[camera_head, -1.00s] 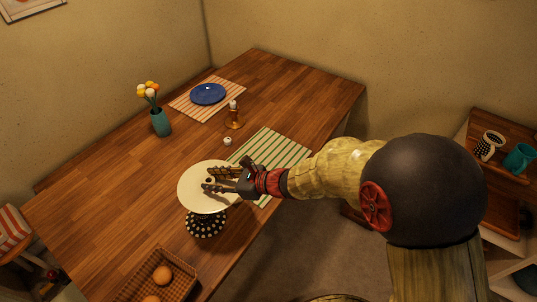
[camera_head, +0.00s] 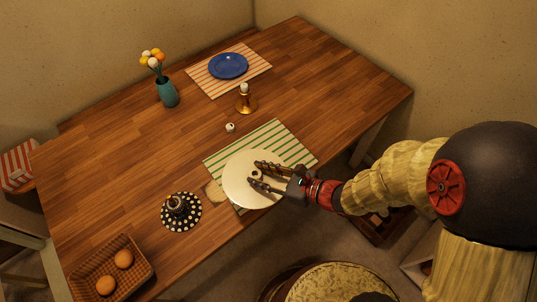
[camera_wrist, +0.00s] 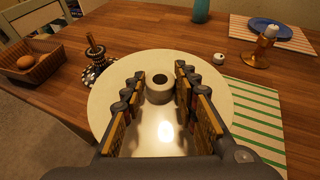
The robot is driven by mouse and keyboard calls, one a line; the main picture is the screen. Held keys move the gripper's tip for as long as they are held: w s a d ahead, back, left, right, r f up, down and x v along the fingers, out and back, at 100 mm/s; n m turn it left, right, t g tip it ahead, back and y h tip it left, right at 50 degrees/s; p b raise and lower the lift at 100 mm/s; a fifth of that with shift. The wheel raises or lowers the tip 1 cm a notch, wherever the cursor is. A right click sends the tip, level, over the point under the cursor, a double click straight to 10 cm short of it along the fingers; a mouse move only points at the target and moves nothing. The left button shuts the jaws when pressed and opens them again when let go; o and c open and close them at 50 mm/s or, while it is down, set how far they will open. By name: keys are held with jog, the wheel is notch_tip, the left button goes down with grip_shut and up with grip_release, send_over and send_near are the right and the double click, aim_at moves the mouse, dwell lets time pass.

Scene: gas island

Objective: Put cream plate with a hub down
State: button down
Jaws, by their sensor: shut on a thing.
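The cream plate with a hub (camera_head: 238,187) is a round pale disc with a short, ring-like grey-beige hub (camera_wrist: 160,90) at its middle. My gripper (camera_head: 254,175) is shut on the hub, with a finger row on each side of it in the wrist view (camera_wrist: 160,77). The plate covers part of the green-striped placemat (camera_head: 275,142) near the table's front edge. I cannot tell whether the plate touches the mat or hovers just above it. The plate hides the mat's lower middle.
A black dotted base with a post (camera_head: 181,214) stands left of the plate, and a basket of brown eggs (camera_head: 135,283) is at the near left. A small white item (camera_head: 230,127), a brass candlestick (camera_head: 246,105), a teal vase (camera_head: 168,92) and a blue plate (camera_head: 229,66) stand farther back.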

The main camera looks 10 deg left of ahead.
aim_at(270, 158)
jog(key=shift+w+a+f, duration=0.1)
jog(key=shift+w+a, duration=0.1)
jog(key=w+f+b, duration=0.1)
jog(key=w, duration=0.1)
jog(key=w+f+b, duration=0.1)
jog(key=w, duration=0.2)
jog(key=w+f+b, duration=0.1)
jog(key=w+f, duration=0.1)
jog(key=w, duration=0.1)
jog(key=shift+w+a, duration=0.2)
jog(key=shift+a, duration=0.2)
jog(key=w+f+b, duration=0.1)
jog(key=w+f, duration=0.1)
jog(key=w+f+b, duration=0.1)
jog(key=w+f, duration=0.1)
jog(key=shift+a+f, duration=0.15)
jog(key=shift+f, duration=0.15)
jog(key=shift+w+f, duration=0.35)
jog(key=shift+f, duration=0.15)
jog(key=shift+w+f+b, duration=0.1)
jog(key=shift+f+b, duration=0.9)
jog(key=shift+f, duration=0.5)
jog(key=shift+f, duration=0.1)
jog(key=c, duration=1.4)
grip_release()
jog(key=shift+f, duration=0.1)
